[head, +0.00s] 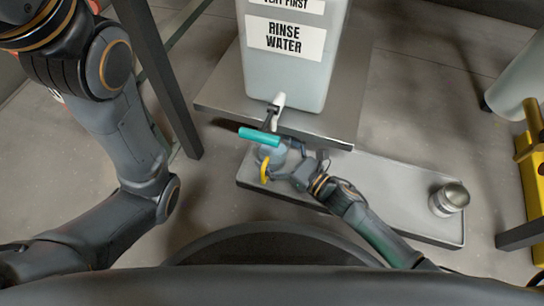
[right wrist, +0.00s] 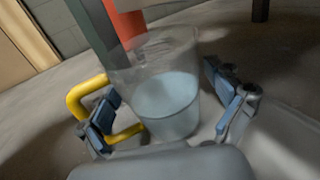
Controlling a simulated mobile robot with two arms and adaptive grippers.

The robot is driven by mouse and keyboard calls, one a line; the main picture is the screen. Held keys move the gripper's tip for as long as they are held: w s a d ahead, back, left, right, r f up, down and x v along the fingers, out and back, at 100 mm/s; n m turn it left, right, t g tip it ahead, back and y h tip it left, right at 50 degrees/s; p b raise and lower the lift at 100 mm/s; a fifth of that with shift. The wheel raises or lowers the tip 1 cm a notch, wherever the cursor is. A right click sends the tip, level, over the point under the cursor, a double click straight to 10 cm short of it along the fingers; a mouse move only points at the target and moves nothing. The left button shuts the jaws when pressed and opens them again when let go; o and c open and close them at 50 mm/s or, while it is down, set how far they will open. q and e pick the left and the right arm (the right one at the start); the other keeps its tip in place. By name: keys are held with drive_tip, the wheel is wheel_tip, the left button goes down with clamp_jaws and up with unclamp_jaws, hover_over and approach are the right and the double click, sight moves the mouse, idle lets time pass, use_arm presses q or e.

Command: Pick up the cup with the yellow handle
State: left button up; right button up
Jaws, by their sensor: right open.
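The clear cup (head: 271,157) with the yellow handle (head: 264,171) stands on the left part of the grey tray, below the tap of the rinse water container. In the right wrist view the cup (right wrist: 168,90) holds pale liquid and its yellow handle (right wrist: 88,112) is on the left. My right gripper (head: 283,160) is at the cup. In the right wrist view its open fingers (right wrist: 170,112) are on either side of the cup, the left one by the handle. The right finger shows a gap to the cup. My left arm is at the left; its gripper is out of view.
The rinse water container (head: 298,75) stands on a raised metal shelf (head: 226,95). A teal-handled tap part (head: 259,136) juts out above the cup. A small metal container (head: 449,199) stands on the tray's (head: 395,190) right end. The tray's middle is partly clear.

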drive_tip(key=c, duration=1.1)
drive_tip(key=shift+c, duration=0.2)
drive_tip(key=shift+r, duration=0.25)
